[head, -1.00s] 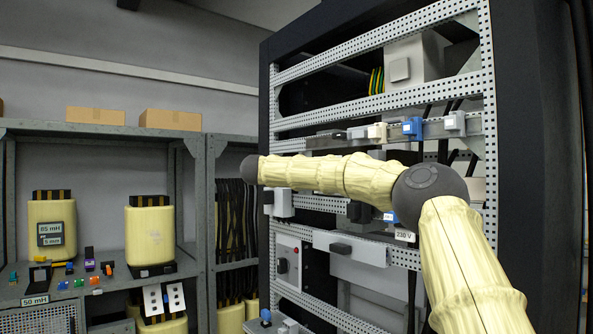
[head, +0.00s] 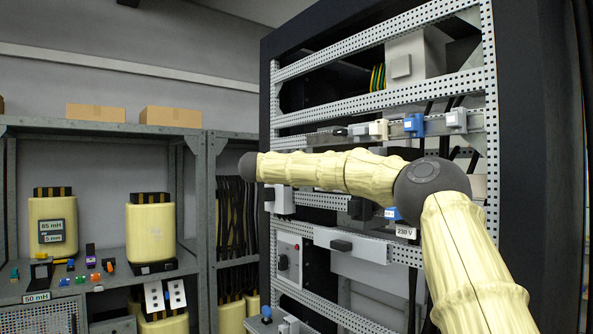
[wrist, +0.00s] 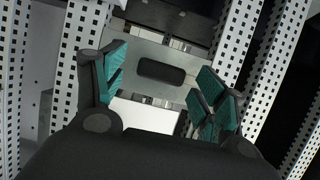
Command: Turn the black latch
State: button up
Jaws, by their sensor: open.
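A black oblong latch (wrist: 165,72) lies on a grey plate in the wrist view, seen between my fingers and beyond their tips. My gripper (wrist: 160,80) is open, with teal pads on both sides, and nothing is between the pads. It looks apart from the latch, though the exact gap is hard to judge. In the head view a black handle-like part (head: 341,245) sits on a light grey box in the rack; I cannot be sure it is the same latch. My gripper does not show in the head view, where my arm crosses the rack.
Perforated metal rails (wrist: 235,50) flank the plate in the wrist view. The dark rack frame (head: 525,130) stands at right in the head view. A panel with a black knob (head: 283,262) is lower left in the rack. Shelves (head: 100,260) with yellow coils stand at left.

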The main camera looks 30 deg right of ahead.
jog(key=v, duration=1.1)
jog(key=shift+a, duration=0.15)
